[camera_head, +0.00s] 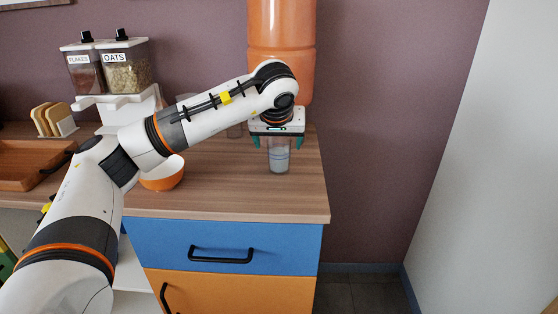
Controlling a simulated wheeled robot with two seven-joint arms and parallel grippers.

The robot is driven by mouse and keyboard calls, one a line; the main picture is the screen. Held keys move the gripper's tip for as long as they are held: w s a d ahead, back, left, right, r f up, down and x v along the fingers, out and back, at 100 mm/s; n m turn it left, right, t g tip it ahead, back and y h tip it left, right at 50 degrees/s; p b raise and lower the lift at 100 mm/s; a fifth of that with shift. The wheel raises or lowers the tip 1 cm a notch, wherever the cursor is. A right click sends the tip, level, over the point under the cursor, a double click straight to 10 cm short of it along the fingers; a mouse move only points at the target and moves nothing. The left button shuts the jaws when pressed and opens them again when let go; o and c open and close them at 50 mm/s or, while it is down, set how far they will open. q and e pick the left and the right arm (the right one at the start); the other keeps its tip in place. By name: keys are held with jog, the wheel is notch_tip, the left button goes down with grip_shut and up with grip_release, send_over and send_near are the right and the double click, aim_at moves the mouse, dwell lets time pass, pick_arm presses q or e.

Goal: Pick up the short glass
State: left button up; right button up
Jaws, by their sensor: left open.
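A short clear glass (279,157) stands upright on the wooden counter near its right end. My left gripper (278,143) points down directly over the glass. Its two teal fingers are spread, one on each side of the glass's upper part. Whether the fingers touch the glass I cannot tell. My right gripper is not in view.
An orange bowl (163,174) with a white inside sits left of the glass, partly behind my arm. A cereal dispenser (112,70), a toast rack (54,120) and a wooden tray (28,164) stand farther left. A large orange cylinder (281,30) is behind the gripper.

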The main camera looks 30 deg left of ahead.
aim_at(279, 150)
pick_arm(q)
jog(key=x, duration=0.4)
jog(key=shift+w+f, duration=0.15)
jog(key=shift+f, duration=0.15)
jog(key=shift+w+a+f, duration=0.1)
jog(key=shift+w+f, duration=0.05)
jog(key=shift+f, duration=0.05)
jog(key=shift+c, duration=0.4)
jog(key=c, duration=0.6)
jog(key=shift+r, duration=0.1)
jog(key=c, duration=0.6)
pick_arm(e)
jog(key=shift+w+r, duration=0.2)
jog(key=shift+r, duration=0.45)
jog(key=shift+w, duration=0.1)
